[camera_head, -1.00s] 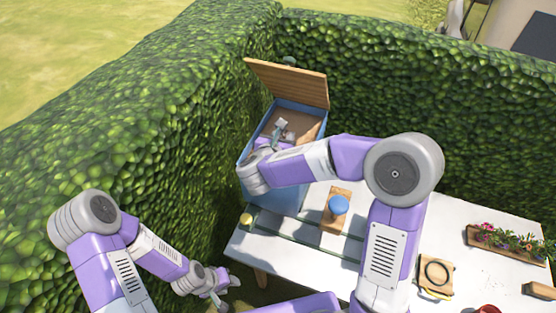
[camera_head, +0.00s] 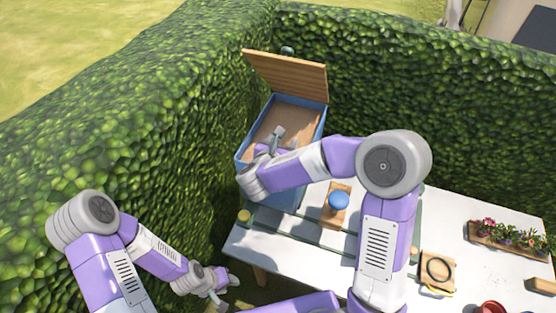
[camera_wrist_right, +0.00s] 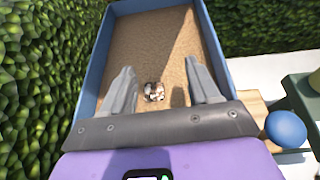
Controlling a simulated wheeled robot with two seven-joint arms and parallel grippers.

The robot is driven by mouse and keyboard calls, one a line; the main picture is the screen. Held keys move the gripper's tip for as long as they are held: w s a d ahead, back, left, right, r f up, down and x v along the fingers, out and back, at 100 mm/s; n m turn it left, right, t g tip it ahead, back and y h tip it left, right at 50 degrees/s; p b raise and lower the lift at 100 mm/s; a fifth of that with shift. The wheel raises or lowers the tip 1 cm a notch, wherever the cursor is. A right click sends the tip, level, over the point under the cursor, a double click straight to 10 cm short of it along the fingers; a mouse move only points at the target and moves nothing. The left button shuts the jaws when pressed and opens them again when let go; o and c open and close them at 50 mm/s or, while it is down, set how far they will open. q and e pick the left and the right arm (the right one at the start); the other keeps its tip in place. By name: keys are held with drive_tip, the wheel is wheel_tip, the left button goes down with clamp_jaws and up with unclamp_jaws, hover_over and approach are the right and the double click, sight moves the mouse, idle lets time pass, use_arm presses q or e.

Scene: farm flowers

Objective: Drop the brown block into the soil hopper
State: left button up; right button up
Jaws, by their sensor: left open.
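The soil hopper (camera_head: 321,126) is a blue box with brown soil inside and its wooden lid (camera_head: 287,74) raised. My right gripper (camera_head: 273,137) is over the hopper. In the right wrist view its fingers (camera_wrist_right: 163,88) are spread wide apart, with nothing pinched between them. A small brown and whitish speckled lump (camera_wrist_right: 154,92) shows between the fingers against the soil, apart from both; it may be the brown block, and its exact height is unclear. My left gripper (camera_head: 226,289) is open and empty, low at the left near the table.
Tall hedges (camera_head: 150,130) stand behind and left.

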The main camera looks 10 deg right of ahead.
drive_tip(key=shift+s+a, duration=0.1)
drive_tip(key=b+v, duration=0.2)
drive_tip(key=v, duration=0.5)
drive_tip(key=shift+s, duration=0.15)
idle(0.4)
